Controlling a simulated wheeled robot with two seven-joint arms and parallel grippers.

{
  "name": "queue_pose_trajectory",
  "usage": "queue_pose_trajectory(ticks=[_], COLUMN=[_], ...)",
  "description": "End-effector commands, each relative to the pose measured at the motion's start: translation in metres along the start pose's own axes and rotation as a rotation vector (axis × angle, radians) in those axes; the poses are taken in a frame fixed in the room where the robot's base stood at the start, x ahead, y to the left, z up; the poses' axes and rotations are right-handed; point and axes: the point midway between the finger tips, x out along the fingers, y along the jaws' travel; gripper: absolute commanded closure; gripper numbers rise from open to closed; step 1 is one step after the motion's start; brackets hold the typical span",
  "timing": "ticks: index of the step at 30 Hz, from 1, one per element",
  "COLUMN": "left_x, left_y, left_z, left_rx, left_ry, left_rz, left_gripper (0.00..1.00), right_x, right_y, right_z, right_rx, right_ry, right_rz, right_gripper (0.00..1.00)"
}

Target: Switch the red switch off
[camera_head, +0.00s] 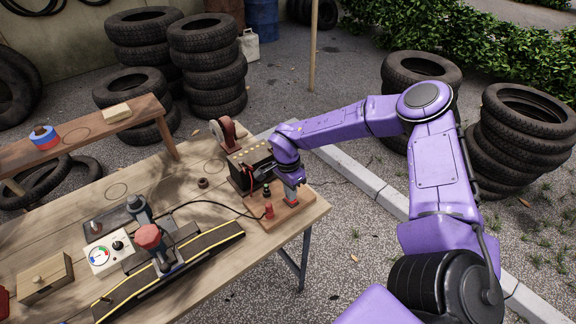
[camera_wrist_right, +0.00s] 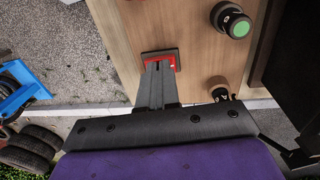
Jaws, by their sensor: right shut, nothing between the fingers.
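The red switch (camera_wrist_right: 148,56) shows in the right wrist view as a small red frame on a wooden board (camera_wrist_right: 196,50). My right gripper (camera_wrist_right: 160,66) is shut and empty, with its fingertips right at the switch and covering much of it; contact cannot be told. In the head view the right gripper (camera_head: 290,196) points down at the right part of the board (camera_head: 284,219), on the workbench's right end. The switch is mostly hidden there behind the fingers. My left gripper is not in view.
A green button (camera_wrist_right: 238,28) and a dark knob (camera_wrist_right: 219,88) stand on the board beside the fingers. A gauge panel (camera_head: 108,252) and black-yellow strip (camera_head: 205,243) lie left.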

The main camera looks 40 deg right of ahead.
Motion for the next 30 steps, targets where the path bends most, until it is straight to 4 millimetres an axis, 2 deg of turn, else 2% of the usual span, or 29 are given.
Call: queue_pose_trajectory(ticks=[1,5,8,13,14,15,21,24,30], left_x=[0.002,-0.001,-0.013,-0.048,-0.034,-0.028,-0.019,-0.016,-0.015], left_y=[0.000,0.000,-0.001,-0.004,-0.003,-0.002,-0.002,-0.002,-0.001], left_z=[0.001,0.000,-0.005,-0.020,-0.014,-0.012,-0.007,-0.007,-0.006], left_rx=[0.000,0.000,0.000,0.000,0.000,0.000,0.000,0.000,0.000], left_ry=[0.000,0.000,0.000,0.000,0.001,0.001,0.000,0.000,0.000], left_rz=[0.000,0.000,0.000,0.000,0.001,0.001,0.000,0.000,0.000], left_gripper=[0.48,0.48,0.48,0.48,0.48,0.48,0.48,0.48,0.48], right_x=[0.011,0.008,-0.007,-0.053,-0.050,-0.058,-0.106,-0.123,-0.140], right_y=[0.009,0.009,0.009,0.007,0.004,0.003,0.003,0.003,0.004], right_z=[0.000,0.001,0.001,0.004,0.004,0.004,0.004,0.003,0.003], right_rx=[0.001,0.001,0.001,-0.003,-0.002,-0.002,-0.004,-0.003,-0.003], right_ry=[-0.001,-0.001,-0.001,0.002,0.002,0.002,0.003,0.003,0.003], right_rz=[0.031,0.030,0.026,0.008,0.004,0.001,-0.002,-0.002,-0.001], right_gripper=[1.00,1.00,1.00,1.00,1.00,1.00,1.00,1.00,1.00])
